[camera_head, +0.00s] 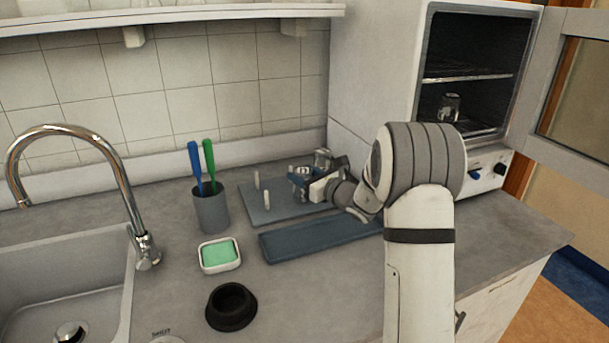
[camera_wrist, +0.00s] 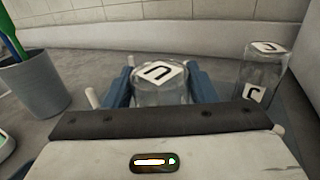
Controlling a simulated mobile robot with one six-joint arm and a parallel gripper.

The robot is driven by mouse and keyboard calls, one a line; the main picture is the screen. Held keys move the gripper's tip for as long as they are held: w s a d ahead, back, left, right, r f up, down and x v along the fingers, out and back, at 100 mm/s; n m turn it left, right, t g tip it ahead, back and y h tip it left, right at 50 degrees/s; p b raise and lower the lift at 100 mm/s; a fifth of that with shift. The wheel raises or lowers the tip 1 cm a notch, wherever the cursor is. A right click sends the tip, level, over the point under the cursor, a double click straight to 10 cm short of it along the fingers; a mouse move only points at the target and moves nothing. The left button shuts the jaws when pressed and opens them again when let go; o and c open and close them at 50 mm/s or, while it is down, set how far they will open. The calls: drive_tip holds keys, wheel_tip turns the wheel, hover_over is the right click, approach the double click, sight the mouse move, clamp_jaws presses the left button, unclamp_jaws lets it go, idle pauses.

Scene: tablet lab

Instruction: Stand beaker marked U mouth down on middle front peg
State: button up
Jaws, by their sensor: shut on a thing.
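In the wrist view, a clear glass beaker (camera_wrist: 160,90) with a white label on its upturned base is between the blue fingers of my gripper (camera_wrist: 160,95). The label letter reads as a U turned over. The beaker is mouth down, and my gripper is shut on it. Its lower rim is hidden, so I cannot tell whether it touches a peg. In the head view, my gripper (camera_head: 309,187) is over the grey peg board (camera_head: 285,213). Upright white pegs show at its left back (camera_head: 257,180) and left front (camera_head: 266,199).
Another labelled beaker (camera_wrist: 262,70) stands mouth down close on the right. A blue-grey tray (camera_head: 320,237) is in front. An open oven (camera_head: 465,75) holds a beaker (camera_head: 450,107).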

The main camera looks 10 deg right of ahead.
drive_tip(key=shift+f+b, duration=0.35)
drive_tip(key=shift+f, duration=0.05)
drive_tip(key=o, duration=1.2)
